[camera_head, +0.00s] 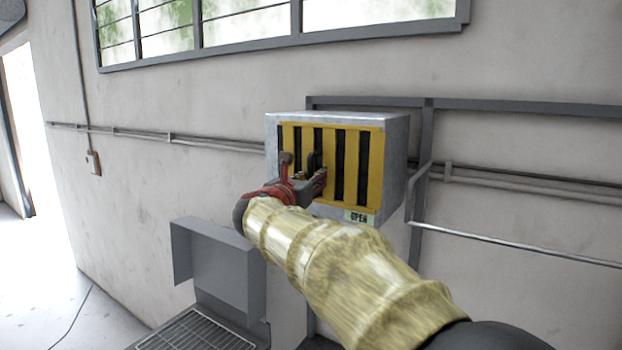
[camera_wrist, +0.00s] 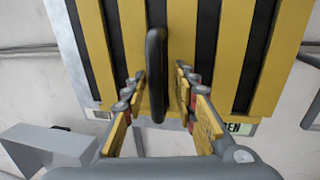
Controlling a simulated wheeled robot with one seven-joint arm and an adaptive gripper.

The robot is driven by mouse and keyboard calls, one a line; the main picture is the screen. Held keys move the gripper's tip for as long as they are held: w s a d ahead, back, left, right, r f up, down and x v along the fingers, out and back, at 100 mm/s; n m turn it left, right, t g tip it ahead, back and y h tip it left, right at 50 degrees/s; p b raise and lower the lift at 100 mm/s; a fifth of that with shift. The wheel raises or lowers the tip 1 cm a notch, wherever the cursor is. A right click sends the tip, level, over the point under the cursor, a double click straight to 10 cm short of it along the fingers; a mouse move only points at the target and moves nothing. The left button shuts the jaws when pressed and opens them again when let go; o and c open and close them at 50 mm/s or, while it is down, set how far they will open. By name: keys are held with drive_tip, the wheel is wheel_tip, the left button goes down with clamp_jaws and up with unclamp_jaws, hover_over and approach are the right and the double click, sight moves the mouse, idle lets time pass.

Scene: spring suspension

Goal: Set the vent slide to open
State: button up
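The vent is a grey metal box (camera_head: 395,150) on the wall with a yellow slotted front (camera_head: 376,165), which also fills the upper wrist view (camera_wrist: 182,25). Dark slots run up and down between the yellow bars. A black upright handle (camera_wrist: 156,70) stands out from the front; in the head view it is partly hidden by my gripper (camera_head: 304,172). In the wrist view my gripper (camera_wrist: 159,80) is open, with one finger on each side of the handle and visible gaps. A label reading "OPEN" (camera_head: 359,217) is at the front's lower right, partly covered in the wrist view (camera_wrist: 236,128).
A grey metal bracket or box (camera_head: 215,262) with a grate (camera_head: 197,332) stands below left of the vent. Pipes (camera_head: 210,140) and a rail (camera_head: 515,247) run along the wall. A window (camera_head: 250,28) is above.

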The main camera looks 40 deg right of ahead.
drive_tip(key=shift+a, duration=0.1)
drive_tip(key=v, duration=1.2)
idle(0.4)
